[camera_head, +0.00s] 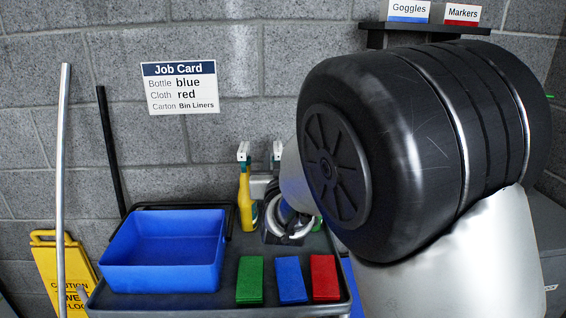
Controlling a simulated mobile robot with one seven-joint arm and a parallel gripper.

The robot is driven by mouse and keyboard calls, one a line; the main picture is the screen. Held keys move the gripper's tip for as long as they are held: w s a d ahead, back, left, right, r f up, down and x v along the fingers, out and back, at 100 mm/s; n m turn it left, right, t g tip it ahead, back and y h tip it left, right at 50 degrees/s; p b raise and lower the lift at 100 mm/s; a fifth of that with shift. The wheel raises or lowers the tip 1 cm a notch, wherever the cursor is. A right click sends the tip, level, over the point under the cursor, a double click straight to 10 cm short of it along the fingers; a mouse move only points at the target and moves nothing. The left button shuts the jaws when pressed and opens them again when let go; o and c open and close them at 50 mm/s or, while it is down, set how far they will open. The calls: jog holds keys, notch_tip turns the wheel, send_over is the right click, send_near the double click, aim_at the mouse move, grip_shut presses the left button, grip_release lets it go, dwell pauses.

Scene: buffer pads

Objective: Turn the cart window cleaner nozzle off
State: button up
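A yellow spray bottle (246,198) stands upright at the back of the cart (190,302), with a pale trigger head (243,152) on top. A second pale trigger head (277,151) shows just to its right; the body below it is mostly hidden. I cannot read either nozzle's setting or tell which bottle holds window cleaner. The end of my arm reaches down behind my large black joint. A grey part that looks like my gripper (262,187) is close beside the yellow bottle on its right. Its fingers cannot be made out, nor whether they touch a bottle.
A blue tub (165,250) fills the cart's left. Green (250,279), blue (291,279) and red (324,277) cloths lie at its front. A yellow caution sign (58,262) and poles stand left. A shelf (437,28) holds Goggles and Markers boxes. A Job Card (180,88) hangs behind.

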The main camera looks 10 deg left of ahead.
jog(key=c, duration=0.6)
jog(key=n+p, duration=0.2)
jog(key=n, duration=0.2)
jog(key=n+p, duration=0.2)
jog(key=n, duration=0.2)
jog(key=n+p, duration=0.2)
jog(key=n, duration=0.3)
jog(key=shift+o, duration=0.2)
jog(key=shift+n+p, duration=1.55)
jog(key=shift+n, duration=1.25)
